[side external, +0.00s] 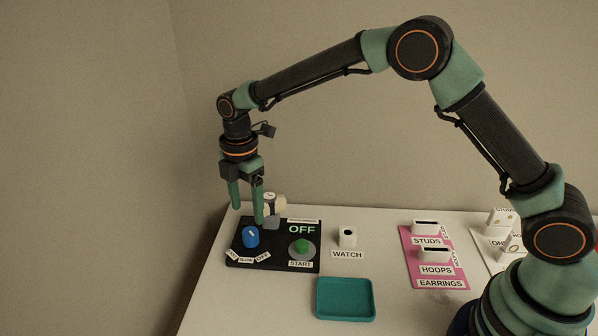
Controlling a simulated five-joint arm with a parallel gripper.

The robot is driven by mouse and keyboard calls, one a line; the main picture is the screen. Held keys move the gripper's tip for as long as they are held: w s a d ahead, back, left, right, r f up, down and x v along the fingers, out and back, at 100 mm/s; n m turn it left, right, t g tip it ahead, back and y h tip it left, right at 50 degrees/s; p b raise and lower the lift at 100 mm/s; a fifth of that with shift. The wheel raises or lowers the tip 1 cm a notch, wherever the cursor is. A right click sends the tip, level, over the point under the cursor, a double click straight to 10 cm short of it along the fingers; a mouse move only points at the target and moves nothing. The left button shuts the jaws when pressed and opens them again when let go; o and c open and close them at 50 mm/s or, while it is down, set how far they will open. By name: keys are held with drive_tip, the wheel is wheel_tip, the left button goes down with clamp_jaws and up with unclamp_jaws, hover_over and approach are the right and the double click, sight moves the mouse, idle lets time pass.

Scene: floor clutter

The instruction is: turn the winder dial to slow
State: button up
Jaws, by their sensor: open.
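The winder (273,262) is a black panel at the left of the table. Its blue dial (251,237) stands on the left part, with small labels around its front; one reads SLOW and one OFF, and another is hard to read. A lit green OFF shows at the panel's upper right, above a green START button (302,246). My gripper (247,217) points down, open and empty, above the dial and the back of the panel. One finger is left of the dial and the other is to its right. I cannot tell whether either touches anything.
A watch on a cream cushion (275,201) stands behind the panel, close to my right finger. A white holder (347,237) labelled WATCH, a teal tray (345,299) and a pink EARRINGS board (436,262) lie to the right. White boxes (502,218) stand farther right.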

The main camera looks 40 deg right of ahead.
sight(250, 231)
wheel_tip(250, 231, down, 6)
drive_tip(key=shift+f, duration=0.2)
clamp_jaws()
